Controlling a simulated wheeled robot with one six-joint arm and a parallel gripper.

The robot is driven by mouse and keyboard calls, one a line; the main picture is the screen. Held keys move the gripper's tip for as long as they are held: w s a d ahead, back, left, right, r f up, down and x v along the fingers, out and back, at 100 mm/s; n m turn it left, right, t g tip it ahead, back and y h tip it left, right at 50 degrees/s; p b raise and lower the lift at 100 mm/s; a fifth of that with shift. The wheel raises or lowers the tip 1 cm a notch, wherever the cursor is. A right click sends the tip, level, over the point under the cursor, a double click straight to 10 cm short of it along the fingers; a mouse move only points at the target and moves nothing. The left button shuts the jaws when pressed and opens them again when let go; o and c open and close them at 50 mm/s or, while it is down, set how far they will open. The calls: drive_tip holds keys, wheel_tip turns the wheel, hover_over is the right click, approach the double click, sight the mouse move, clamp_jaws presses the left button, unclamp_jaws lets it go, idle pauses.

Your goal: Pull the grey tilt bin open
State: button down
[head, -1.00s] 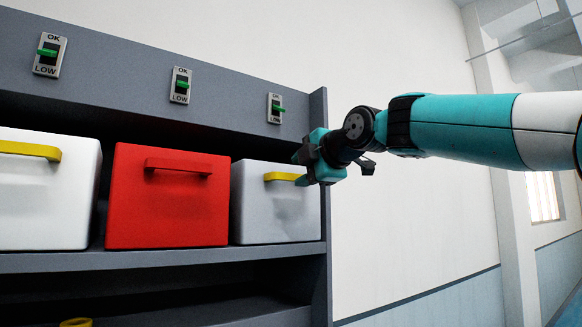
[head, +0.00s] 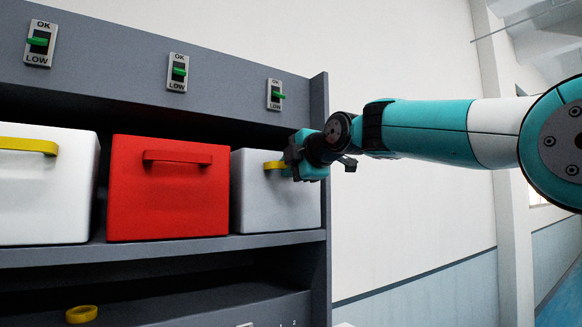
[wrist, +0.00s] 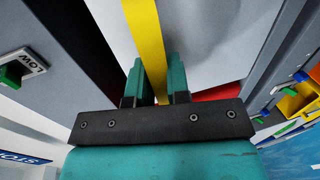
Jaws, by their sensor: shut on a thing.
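The grey tilt bin (head: 262,205) stands upright at the right end of the shelf, beside the red bin. Its yellow handle (head: 273,166) runs across the upper front, and its right part is hidden behind my gripper. My gripper (head: 292,160) is at the bin's front, on the handle. In the wrist view the yellow handle (wrist: 145,40) passes between the two teal fingers (wrist: 154,85), which are shut on it. The grey bin face (wrist: 205,45) fills the area behind it.
A red bin (head: 168,205) and a white bin (head: 45,205) stand to the left on the shelf (head: 150,255). Switch plates (head: 178,73) marked OK and LOW sit above. A yellow ring (head: 81,314) lies on the lower level. Right of the shelf's side panel is open room before a wall.

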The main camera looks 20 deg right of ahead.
drive_tip(key=shift+f+b, duration=0.1)
drive_tip(key=shift+b, duration=0.2)
drive_tip(key=s+d+f+t+y+b, duration=0.3)
drive_tip(key=s+f+t+b, duration=0.4)
drive_tip(key=b, duration=2.4)
drive_tip(key=shift+s+f+t+b, duration=0.2)
drive_tip(key=shift+s+t+b, duration=0.1)
drive_tip(key=shift+s+t, duration=0.7)
drive_tip(key=c, duration=1.1)
unclamp_jaws()
drive_tip(key=shift+w, duration=0.1)
